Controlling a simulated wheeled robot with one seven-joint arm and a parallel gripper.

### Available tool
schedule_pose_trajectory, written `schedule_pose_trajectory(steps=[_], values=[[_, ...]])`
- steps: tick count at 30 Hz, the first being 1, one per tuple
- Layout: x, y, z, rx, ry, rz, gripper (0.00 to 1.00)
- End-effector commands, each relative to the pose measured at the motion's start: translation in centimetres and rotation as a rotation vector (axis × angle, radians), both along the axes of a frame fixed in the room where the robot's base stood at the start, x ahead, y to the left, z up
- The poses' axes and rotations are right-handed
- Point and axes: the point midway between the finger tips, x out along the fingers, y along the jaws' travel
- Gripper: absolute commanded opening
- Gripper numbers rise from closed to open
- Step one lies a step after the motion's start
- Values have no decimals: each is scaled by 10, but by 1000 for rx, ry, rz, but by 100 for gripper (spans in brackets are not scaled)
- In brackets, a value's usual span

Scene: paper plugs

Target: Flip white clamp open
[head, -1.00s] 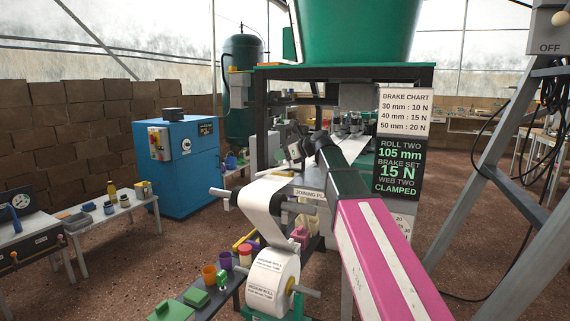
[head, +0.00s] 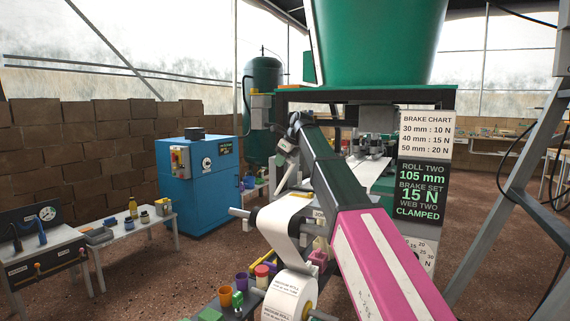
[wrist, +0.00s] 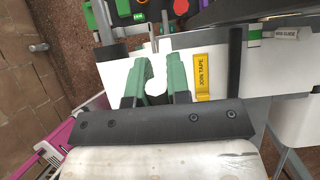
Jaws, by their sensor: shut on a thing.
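My gripper (wrist: 160,66) shows its two green fingers in the wrist view, over white paper web. They stand a little apart, closed on a slim pale piece (wrist: 165,30) at their tips, which looks like the white clamp's lever. Most of the clamp is hidden, and I cannot tell its angle. In the head view my arm reaches over the paper roll (head: 292,296) to the left side of the machine, where the gripper is small and partly hidden. The dark sign (head: 423,190) reads "WEB TWO CLAMPED".
A yellow "JOIN TAPE" tag (wrist: 202,77) lies right of the fingers, with a dark bar (wrist: 235,62) beyond it. The blue cabinet (head: 200,180) and side table (head: 128,229) stand left. Grey frame legs (head: 500,190) stand right.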

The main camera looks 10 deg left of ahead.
Motion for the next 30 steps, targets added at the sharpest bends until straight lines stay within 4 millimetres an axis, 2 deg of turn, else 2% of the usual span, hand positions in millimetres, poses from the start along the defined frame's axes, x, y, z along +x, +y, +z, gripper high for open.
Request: schedule_pose_trajectory(steps=[15, 16, 18, 26, 30], values=[[2, 4, 0, -17, 8, 1, 0], [2, 4, 0, -17, 8, 1, 24], [2, 4, 0, -17, 8, 2, 43], [1, 3, 1, -17, 8, 1, 43], [0, 0, 7, -17, 6, 1, 43]])
